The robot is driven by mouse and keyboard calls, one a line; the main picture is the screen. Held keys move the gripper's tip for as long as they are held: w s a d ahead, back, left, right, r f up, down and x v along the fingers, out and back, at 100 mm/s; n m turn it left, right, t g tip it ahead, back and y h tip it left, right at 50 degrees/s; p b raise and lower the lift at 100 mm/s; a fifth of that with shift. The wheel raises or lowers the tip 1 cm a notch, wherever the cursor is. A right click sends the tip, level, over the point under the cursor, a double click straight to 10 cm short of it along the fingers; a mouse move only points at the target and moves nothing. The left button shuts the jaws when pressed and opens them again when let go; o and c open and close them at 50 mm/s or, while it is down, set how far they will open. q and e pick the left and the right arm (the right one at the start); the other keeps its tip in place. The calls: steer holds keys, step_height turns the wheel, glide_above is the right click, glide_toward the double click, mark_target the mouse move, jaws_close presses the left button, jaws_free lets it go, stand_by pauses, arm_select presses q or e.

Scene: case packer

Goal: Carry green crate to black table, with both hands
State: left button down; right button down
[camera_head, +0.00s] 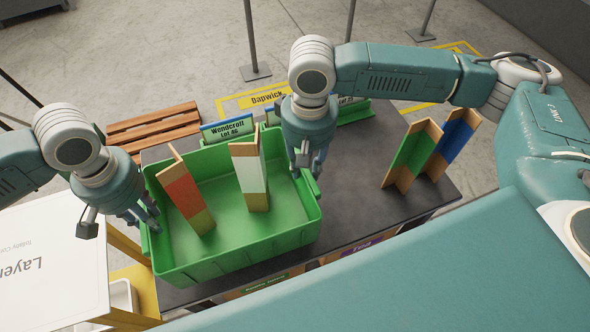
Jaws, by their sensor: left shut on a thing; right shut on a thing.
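The green crate (240,262) is at the left part of the black table (350,208), over its top. I cannot tell whether its base touches the table. My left gripper (150,217) is shut on the crate's left rim. My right gripper (309,168) is shut on the crate's right rim, and its fingers hide part of that rim.
A green angle piece (413,153) and a blue one (458,137) stand at the table's right. A blue sign (228,130) and a green sign (355,112) are at the back edge. A wooden pallet (155,127) lies behind left; a white panel (50,255) is at left.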

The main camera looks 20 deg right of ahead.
arm_select(q)
steer(key=shift+a, duration=0.4)
steer(key=shift+d+f, duration=0.1)
arm_select(e)
steer(key=shift+f, duration=0.1)
